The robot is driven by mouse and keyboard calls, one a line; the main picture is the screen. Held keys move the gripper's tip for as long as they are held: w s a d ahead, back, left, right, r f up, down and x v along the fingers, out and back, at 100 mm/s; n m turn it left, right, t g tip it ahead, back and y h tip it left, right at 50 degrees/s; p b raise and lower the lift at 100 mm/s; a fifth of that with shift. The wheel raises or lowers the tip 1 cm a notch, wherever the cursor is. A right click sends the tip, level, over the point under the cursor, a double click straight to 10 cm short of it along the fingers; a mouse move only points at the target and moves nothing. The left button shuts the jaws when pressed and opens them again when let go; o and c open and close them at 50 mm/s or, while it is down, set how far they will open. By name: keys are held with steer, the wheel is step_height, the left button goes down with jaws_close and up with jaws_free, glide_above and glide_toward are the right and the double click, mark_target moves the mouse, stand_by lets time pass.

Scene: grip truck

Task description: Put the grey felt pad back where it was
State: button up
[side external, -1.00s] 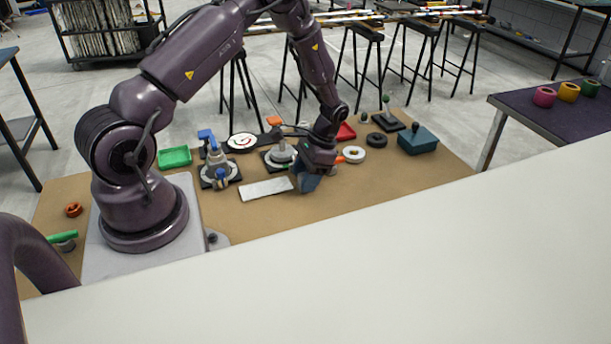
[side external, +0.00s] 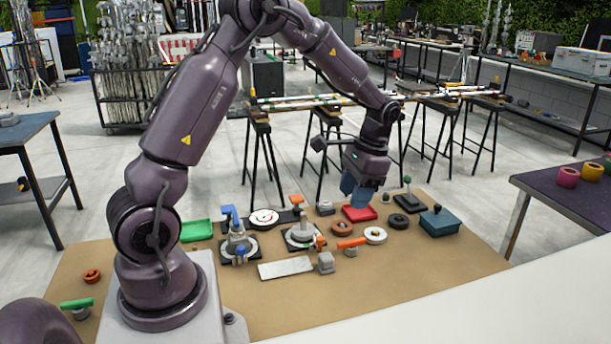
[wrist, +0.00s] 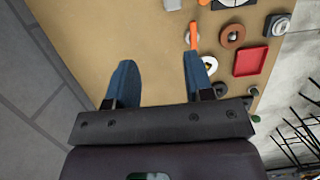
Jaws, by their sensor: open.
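My gripper (side external: 354,190) is open and empty, with blue fingers. In the side view it hangs above the back right part of the brown board, close to the red tray (side external: 359,213) in the picture. In the wrist view the fingers (wrist: 159,62) are spread apart over bare board. A flat light grey rectangle (side external: 285,268) lies at the front middle of the board. A small grey block (side external: 326,262) stands just right of it. I cannot tell for certain which of these grey things is the felt pad.
Toggle clamps (side external: 238,243) and (side external: 303,235) stand behind the grey rectangle. An orange-handled tool (side external: 351,243), a white ring (side external: 375,235), a black ring (side external: 399,221) and a teal box (side external: 439,221) are to the right. The board's front right is clear.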

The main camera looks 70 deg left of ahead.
steer(key=s+d+r+t, duration=0.2)
steer(key=s+d+r, duration=0.15)
steer(key=r, duration=0.25)
steer(key=s+d+r+t, duration=0.2)
steer(key=s+d+r, duration=0.1)
steer(key=d+r, duration=0.25)
steer(key=s+d+r+t, duration=0.1)
steer(key=s+d+t, duration=0.1)
steer(key=s, duration=0.3)
steer(key=s+d+r+t, duration=0.2)
steer(key=s, duration=0.3)
steer(key=shift+d+r, duration=0.3)
steer(key=shift+d, duration=0.1)
steer(key=shift+s, duration=0.1)
